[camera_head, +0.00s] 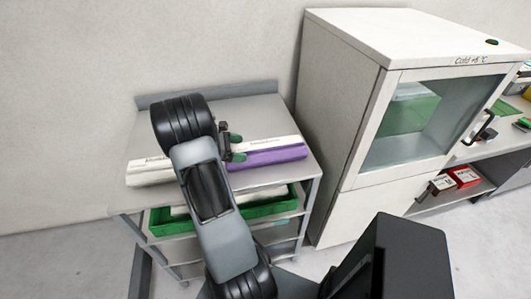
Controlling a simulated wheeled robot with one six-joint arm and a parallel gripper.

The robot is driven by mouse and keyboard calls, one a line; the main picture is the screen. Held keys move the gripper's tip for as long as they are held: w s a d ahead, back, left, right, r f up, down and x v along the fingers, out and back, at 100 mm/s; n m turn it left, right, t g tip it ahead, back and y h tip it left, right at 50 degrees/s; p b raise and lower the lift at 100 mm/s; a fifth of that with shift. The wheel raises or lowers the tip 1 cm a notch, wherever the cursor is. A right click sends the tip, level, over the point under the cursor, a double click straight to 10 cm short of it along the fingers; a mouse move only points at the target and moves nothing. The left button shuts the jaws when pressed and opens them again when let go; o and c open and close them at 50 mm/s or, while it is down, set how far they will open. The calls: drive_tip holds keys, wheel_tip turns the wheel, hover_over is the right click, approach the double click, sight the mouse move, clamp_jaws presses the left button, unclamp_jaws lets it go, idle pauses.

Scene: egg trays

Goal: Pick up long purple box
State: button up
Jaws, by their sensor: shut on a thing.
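The long purple box (270,155) lies on the top shelf of a grey rack, with a purple side and a white top strip bearing small print. Its left end is hidden behind my arm. My gripper (237,148), with green fingertips, is shut on the left part of the box that shows. Whether the box is lifted off the shelf cannot be told.
A white box (149,173) lies on the same shelf, left of my arm. A green crate (262,208) sits on the shelf below. A cold cabinet (345,115) with a glass door stands close on the right. A wall is behind the rack.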

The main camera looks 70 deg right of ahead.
drive_tip(key=c, duration=0.3)
drive_tip(key=shift+r, duration=0.1)
drive_tip(key=shift+c, duration=0.2)
